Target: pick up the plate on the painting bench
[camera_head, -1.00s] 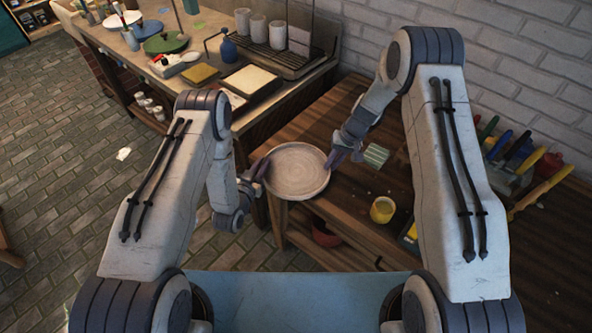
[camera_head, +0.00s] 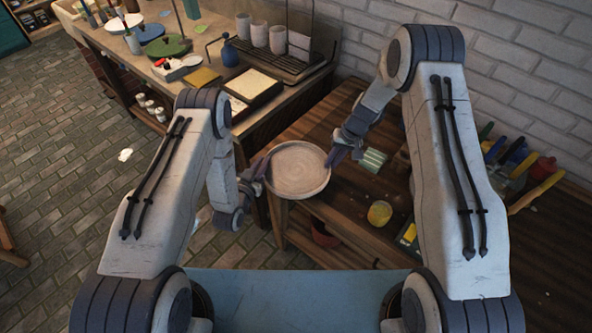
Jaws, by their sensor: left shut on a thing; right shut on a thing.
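A round pale plate (camera_head: 298,172) is near the left end of the dark wooden bench (camera_head: 345,205), level or nearly so. My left gripper (camera_head: 265,170) is shut on its left rim. My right gripper (camera_head: 331,160) is shut on its right rim, a little further back. I cannot tell whether the plate touches the bench top or is held just above it.
A yellow cup (camera_head: 380,213) and a striped green block (camera_head: 373,160) are on the bench right of the plate. Paint tools and a red jar (camera_head: 543,167) stand at the far right by the brick wall. A second table (camera_head: 140,72) with cups and paint things is behind left.

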